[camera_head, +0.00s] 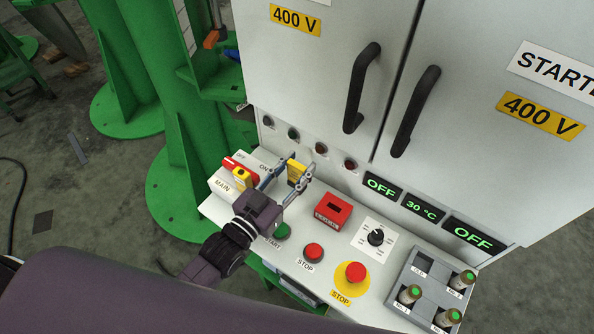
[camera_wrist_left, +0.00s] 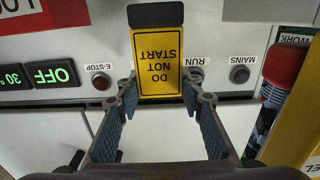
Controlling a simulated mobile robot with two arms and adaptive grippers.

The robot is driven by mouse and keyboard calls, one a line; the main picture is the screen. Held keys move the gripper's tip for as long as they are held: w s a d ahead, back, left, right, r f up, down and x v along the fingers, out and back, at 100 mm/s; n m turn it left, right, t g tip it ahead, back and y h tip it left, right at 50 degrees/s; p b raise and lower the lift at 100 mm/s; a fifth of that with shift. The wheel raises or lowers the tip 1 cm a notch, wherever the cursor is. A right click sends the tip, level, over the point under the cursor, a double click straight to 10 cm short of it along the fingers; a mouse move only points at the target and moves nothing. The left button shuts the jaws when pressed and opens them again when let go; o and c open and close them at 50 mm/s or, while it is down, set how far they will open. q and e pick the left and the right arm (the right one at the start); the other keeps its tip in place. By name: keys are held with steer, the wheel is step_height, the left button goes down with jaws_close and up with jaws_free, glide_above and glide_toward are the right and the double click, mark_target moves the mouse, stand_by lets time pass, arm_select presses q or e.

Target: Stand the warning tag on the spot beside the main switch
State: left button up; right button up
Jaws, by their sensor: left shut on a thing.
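The warning tag (camera_head: 296,171) is a small yellow plate with a dark top. It reads DO NOT START, upside down, in the left wrist view (camera_wrist_left: 158,62). My left gripper (camera_head: 284,180) is shut on the tag, which sits between its fingertips (camera_wrist_left: 160,90). The tag is held over the panel, to the right of the main switch; whether it touches the panel I cannot tell. The main switch (camera_head: 232,166) is red with a yellow piece at its front, on a block labelled MAIN. I cannot make out the spot; my right gripper is out of view.
A green start button (camera_head: 281,231), a red stop button (camera_head: 313,251) and a red slotted box (camera_head: 333,210) are on the panel nearby. A dial (camera_head: 376,237), a larger stop button (camera_head: 355,271) and a grey rack (camera_head: 405,282) lie farther right. The cabinet front (camera_head: 310,85) rises behind.

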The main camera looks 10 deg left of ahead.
arm_select(q)
steer(key=shift+f, duration=0.85)
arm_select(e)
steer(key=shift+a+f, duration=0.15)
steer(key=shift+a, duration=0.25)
arm_select(q)
steer(key=shift+f+b, duration=0.35)
steer(key=shift+f, duration=0.15)
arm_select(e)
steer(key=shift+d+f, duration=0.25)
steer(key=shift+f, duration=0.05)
arm_select(q)
steer(key=shift+f, duration=0.1)
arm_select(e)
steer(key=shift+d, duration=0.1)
arm_select(q)
steer(key=shift+s, duration=0.1)
